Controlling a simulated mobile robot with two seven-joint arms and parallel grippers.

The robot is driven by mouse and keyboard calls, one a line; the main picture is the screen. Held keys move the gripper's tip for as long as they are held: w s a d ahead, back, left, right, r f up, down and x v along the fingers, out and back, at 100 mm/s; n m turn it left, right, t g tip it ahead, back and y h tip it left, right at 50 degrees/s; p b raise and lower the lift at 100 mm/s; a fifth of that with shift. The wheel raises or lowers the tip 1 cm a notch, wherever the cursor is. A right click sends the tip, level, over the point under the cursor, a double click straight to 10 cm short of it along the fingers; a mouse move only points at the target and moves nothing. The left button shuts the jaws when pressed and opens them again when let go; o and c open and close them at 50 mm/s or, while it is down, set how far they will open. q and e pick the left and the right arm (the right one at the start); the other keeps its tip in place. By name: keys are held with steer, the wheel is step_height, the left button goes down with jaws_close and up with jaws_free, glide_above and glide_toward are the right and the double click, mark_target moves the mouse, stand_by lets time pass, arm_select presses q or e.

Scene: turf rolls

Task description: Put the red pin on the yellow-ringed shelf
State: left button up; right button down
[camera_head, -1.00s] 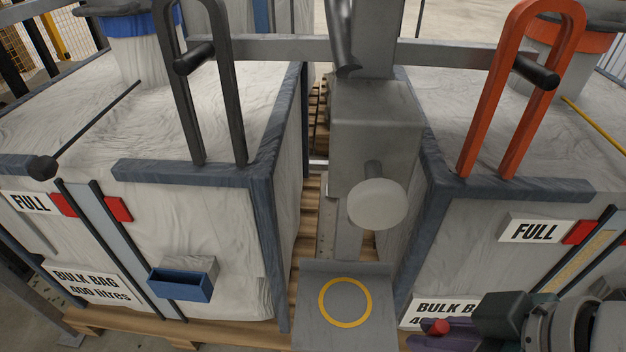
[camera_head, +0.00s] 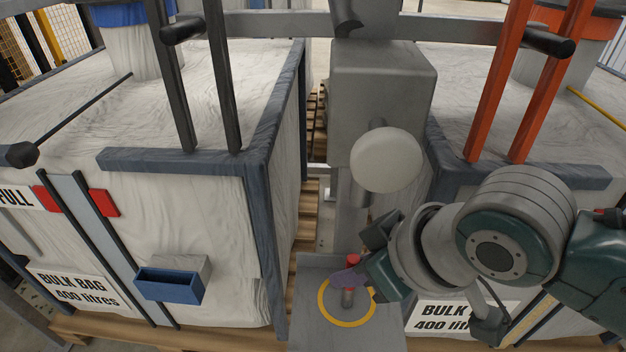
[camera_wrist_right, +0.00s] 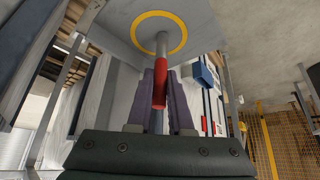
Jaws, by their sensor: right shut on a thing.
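The pin has a red head (camera_head: 352,260) and a grey shank, and stands roughly upright above the ring. My right gripper (camera_head: 349,278), with purple fingers, is shut on it from the right. The yellow ring (camera_head: 345,323) is on the bare grey shelf (camera_head: 307,330), and the pin's lower end shows inside the ring's outline. In the right wrist view the red part (camera_wrist_right: 160,90) is between the fingers and the grey shank points to the ring (camera_wrist_right: 180,36). I cannot tell whether the pin's end touches the shelf. My left gripper is out of view.
Behind the shelf stands a grey post with a pale round knob (camera_head: 386,160). A bulk bag with a blue open box (camera_head: 168,286) is at left, and another bulk bag at right, behind my right arm. Black and orange loop handles rise at the back.

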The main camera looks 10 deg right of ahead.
steer(key=c, duration=0.8)
jaws_free()
steer(key=shift+d+r, duration=0.1)
steer(key=shift+r, duration=0.25)
steer(key=p+v, duration=0.6)
steer(key=v, duration=0.5)
steer(key=s+d+m+h, duration=0.1)
steer(key=s, duration=0.3)
steer(key=s+d+r+m+g+h, duration=0.1)
steer(key=s+d, duration=0.1)
steer(key=s, duration=0.2)
steer(key=s+d+r+m+g+h, duration=0.1)
steer(key=s, duration=0.3)
steer(key=shift+s+d+r+m, duration=0.2)
steer(key=shift+s+d+m, duration=0.1)
steer(key=shift+m, duration=0.1)
